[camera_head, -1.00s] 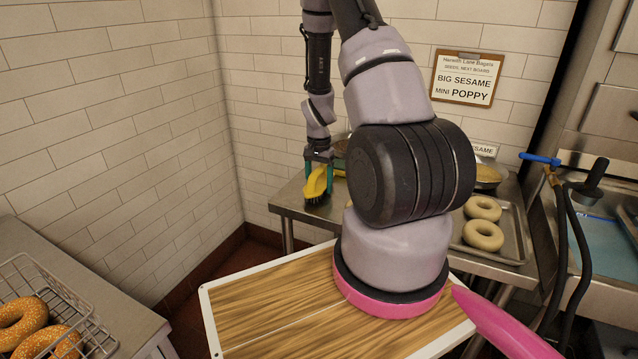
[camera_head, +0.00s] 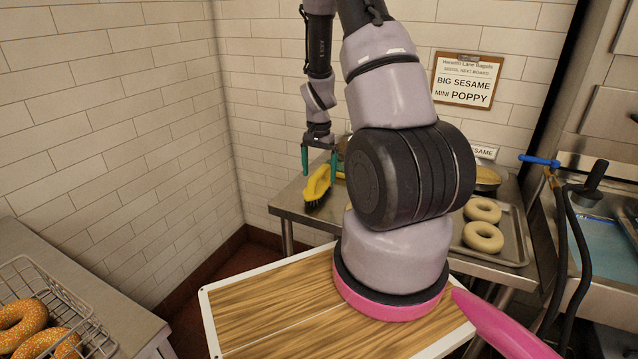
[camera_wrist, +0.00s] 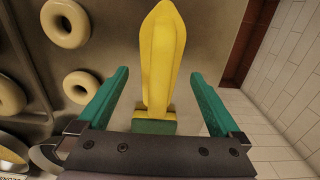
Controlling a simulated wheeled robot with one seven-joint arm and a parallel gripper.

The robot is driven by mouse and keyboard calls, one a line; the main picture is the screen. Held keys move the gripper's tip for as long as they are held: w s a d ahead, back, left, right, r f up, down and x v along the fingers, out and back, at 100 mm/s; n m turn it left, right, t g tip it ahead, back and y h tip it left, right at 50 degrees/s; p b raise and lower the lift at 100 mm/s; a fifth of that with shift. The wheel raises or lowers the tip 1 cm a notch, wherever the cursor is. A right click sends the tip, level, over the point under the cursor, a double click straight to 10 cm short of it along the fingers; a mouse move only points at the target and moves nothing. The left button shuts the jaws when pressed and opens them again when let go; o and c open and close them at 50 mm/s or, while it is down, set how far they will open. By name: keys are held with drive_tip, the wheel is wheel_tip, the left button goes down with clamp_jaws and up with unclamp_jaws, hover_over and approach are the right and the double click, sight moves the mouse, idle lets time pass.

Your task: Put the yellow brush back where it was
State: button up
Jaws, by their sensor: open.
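The yellow brush (camera_head: 317,187) with dark bristles lies at the left end of the steel table (camera_head: 293,205) in the head view. My gripper (camera_head: 319,173) has green fingers and is open just above the brush, apart from it. In the wrist view the brush's yellow body (camera_wrist: 161,55) shows between the two spread fingers of my gripper (camera_wrist: 160,95), pointing away. A green part (camera_wrist: 154,127) sits at its near end, close to the palm. My arm hides the middle of the table.
A tray (camera_head: 512,240) with pale bagels (camera_head: 483,237) stands on the table's right. Bowls stand at the back, one with yellow contents (camera_head: 487,177). A tiled wall (camera_head: 262,110) rises close behind. A wire basket (camera_head: 45,310) of seeded bagels is at lower left.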

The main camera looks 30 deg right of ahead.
wheel_tip(320, 180, up, 8)
drive_tip(key=shift+a+f, duration=0.1)
drive_tip(key=shift+f, duration=0.15)
drive_tip(key=s+a+r+n+t+y, duration=0.1)
drive_tip(key=s+a+r+t, duration=0.2)
drive_tip(key=r, duration=0.7)
drive_tip(key=s+a+r+n, duration=0.2)
drive_tip(key=s+a+r, duration=0.15)
drive_tip(key=r, duration=0.55)
drive_tip(key=s+a+r+n+t, duration=0.1)
drive_tip(key=s+a+r+t, duration=0.1)
drive_tip(key=s+r, duration=0.3)
drive_tip(key=s+a+r+n+t+y, duration=0.1)
drive_tip(key=s+a+r+n+t, duration=0.1)
drive_tip(key=s+a+r, duration=0.3)
drive_tip(key=s+r, duration=0.1)
drive_tip(key=s, duration=0.2)
drive_tip(key=shift+s+r, duration=0.25)
drive_tip(key=shift+c, duration=0.3)
